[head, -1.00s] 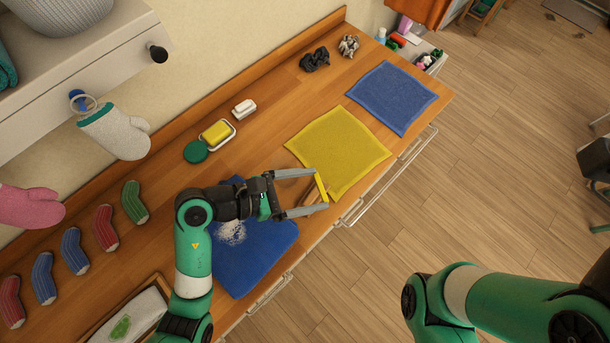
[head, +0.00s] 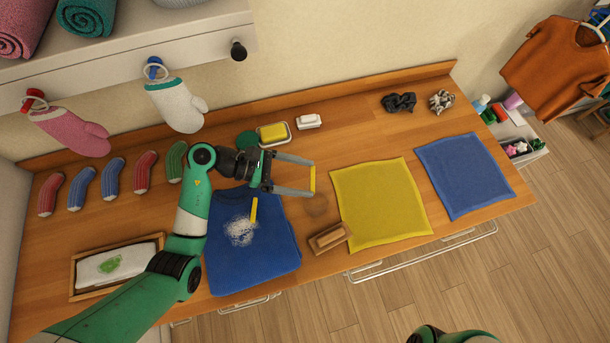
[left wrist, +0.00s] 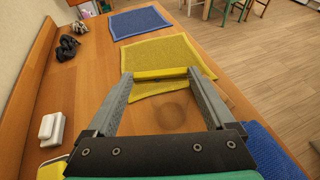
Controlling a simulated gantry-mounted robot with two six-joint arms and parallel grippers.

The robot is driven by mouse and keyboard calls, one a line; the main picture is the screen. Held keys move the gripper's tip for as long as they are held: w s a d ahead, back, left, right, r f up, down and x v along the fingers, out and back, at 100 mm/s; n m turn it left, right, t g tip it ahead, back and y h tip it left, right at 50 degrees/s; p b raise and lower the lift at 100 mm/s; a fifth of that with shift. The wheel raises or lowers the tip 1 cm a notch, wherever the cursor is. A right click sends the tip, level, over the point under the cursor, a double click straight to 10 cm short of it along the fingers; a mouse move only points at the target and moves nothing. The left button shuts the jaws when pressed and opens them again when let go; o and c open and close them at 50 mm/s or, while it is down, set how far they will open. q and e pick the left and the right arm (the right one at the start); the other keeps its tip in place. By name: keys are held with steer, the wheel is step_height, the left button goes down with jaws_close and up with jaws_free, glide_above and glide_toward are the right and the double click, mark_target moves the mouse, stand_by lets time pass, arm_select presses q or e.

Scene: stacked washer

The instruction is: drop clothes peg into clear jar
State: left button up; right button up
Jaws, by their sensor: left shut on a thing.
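My left gripper (head: 312,179) is shut on a thin yellow bar (head: 313,180), held lengthwise across its widely spaced fingertips above the wooden counter. The bar also spans the fingertips in the left wrist view (left wrist: 160,74). I cannot tell whether it is a clothes peg. A smaller yellow strip (head: 254,210), peg-like in shape, shows over the folded blue garment (head: 262,262), beside a white powdery patch (head: 240,231). I cannot make out a clear jar in either view. My right gripper is out of view.
A wooden brush (head: 330,237) lies by the yellow cloth (head: 382,203); a blue cloth (head: 465,175) lies further right. A soap dish with a yellow sponge (head: 272,133) and a white block (head: 309,122) stand behind. Several socks lie left. A brown round mark (head: 317,205) is on the counter.

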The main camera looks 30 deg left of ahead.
arm_select(q)
step_height(320, 180, down, 5)
steer(key=b, duration=0.3)
steer(key=o, duration=1.1)
steer(key=shift+o, duration=0.2)
steer(key=v, duration=1.1)
steer(key=shift+s+a+r, duration=0.15)
steer(key=shift+a+r, duration=0.05)
